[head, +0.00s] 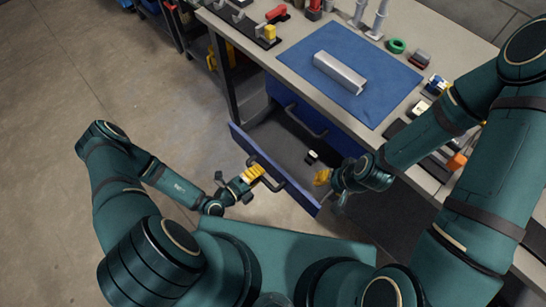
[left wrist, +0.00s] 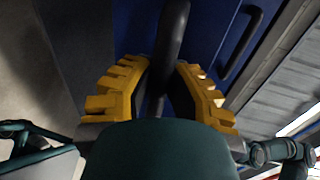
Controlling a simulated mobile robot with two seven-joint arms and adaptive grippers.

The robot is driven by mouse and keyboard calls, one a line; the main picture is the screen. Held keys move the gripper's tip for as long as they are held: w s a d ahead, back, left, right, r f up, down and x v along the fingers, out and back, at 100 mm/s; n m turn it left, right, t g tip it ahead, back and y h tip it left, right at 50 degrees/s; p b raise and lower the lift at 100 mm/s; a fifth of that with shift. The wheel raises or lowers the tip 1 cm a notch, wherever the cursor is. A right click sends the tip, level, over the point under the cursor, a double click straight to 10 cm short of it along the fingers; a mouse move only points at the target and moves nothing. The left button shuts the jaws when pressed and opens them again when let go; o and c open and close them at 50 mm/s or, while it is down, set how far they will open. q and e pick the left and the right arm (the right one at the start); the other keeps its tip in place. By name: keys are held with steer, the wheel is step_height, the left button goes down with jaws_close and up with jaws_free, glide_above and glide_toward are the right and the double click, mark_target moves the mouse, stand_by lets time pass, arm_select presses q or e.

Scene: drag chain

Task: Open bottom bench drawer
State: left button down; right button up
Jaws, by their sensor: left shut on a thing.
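The bottom bench drawer (head: 283,192) has a blue front and is pulled out from the bench, so its grey inside (head: 283,145) shows. Its black curved handle (head: 268,173) is on the front. My left gripper (head: 255,173) is shut on this handle. In the left wrist view the handle (left wrist: 170,40) runs between the two yellow fingers (left wrist: 160,90). My right gripper (head: 322,178) hangs over the right end of the drawer; its jaw opening is too small to tell.
A closed blue drawer with a black handle (head: 305,121) sits above. A small black and white item (head: 312,156) shows in the open drawer. The bench top holds a blue mat (head: 345,90) with a metal channel (head: 340,72) and several tools. Floor at left is clear.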

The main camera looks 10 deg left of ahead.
arm_select(q)
steer(key=f+v, duration=0.1)
steer(key=v, duration=0.5)
steer(key=shift+s+a+f, duration=0.1)
steer(key=shift+s, duration=0.05)
steer(key=c, duration=0.9)
jaws_free()
steer(key=shift+s, duration=0.1)
steer(key=v, duration=1.2)
